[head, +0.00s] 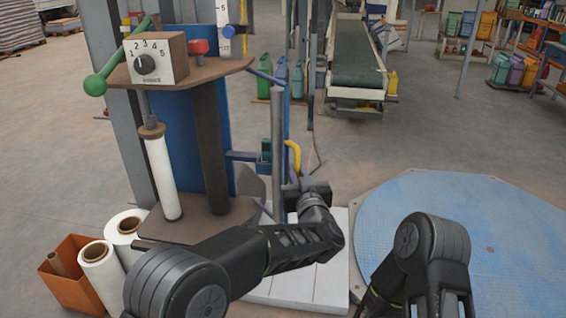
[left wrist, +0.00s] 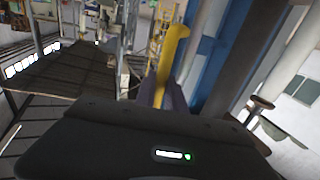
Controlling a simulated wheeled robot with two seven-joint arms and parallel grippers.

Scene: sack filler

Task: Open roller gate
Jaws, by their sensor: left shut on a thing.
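A tall grey upright roller (head: 278,130) stands at the right side of the blue machine column (head: 182,135). A yellow curved handle (head: 296,152) shows just right of it; I cannot tell exactly how it joins the gate. My left gripper (head: 288,192) is beside the roller, below the handle's top, with its fingertips mostly hidden by my wrist. In the left wrist view the yellow handle (left wrist: 176,48) runs down between the dark fingers of my left gripper (left wrist: 165,92), which is shut on it. My right arm shows at the lower right; its gripper is out of view.
A white film roll (head: 163,172) stands left on the machine, under a dial box (head: 156,59). Spare rolls (head: 100,275) and an orange bin (head: 75,285) are at lower left. A blue round turntable (head: 490,230) lies at right. A conveyor (head: 357,55) stands behind.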

